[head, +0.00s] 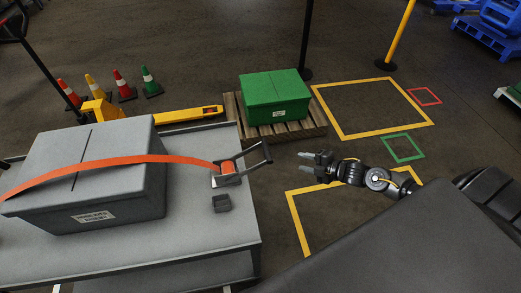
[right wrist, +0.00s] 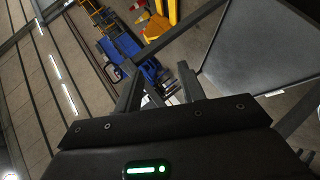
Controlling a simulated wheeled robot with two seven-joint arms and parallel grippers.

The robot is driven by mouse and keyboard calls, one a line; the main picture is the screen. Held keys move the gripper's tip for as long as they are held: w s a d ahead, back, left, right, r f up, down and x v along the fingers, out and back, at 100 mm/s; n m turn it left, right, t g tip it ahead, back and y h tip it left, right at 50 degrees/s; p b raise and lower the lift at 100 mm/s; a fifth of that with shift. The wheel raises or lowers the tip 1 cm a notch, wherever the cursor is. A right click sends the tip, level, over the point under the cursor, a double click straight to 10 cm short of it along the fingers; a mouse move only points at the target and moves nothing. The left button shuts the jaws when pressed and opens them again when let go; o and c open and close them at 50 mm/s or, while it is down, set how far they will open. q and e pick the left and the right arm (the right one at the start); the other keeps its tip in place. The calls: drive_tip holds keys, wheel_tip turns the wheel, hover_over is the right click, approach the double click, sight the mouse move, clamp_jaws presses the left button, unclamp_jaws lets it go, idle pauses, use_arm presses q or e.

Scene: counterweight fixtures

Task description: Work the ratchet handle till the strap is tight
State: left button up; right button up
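An orange strap (head: 120,160) arches over a grey lidded box (head: 95,175) and runs down to the ratchet (head: 226,179) at the right side of the grey table (head: 190,245). The ratchet's dark handle (head: 257,152) is raised and slants up to the right, past the table's edge. My right gripper (head: 308,163) is to the right of the handle, apart from it, with its fingers pointing left. Its fingers are spread with nothing between them; they also show in the right wrist view (right wrist: 160,88). My left gripper is not in view.
A small dark block (head: 221,203) sits on the table just below the ratchet. A green box (head: 274,97) stands on a wooden pallet (head: 315,120) behind. Traffic cones (head: 122,86) and a yellow pallet jack (head: 180,114) are beyond the table. Floor between gripper and table is clear.

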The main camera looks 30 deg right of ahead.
drive_tip(key=a+r+n+y, duration=0.2)
drive_tip(key=a+r+n, duration=0.15)
drive_tip(key=r, duration=0.45)
drive_tip(key=n+g+y, duration=0.3)
drive_tip(key=n+y, duration=0.1)
drive_tip(key=n, duration=0.2)
approach(265, 149)
drive_tip(key=a+f, duration=0.1)
drive_tip(key=p+x, duration=0.3)
drive_tip(key=x, duration=0.6)
drive_tip(key=shift+w+d, duration=0.15)
drive_tip(key=shift+w, duration=0.1)
drive_tip(key=shift+w+a+f, duration=0.35)
drive_tip(key=shift+a, duration=0.15)
drive_tip(key=shift+c, duration=0.4)
clamp_jaws()
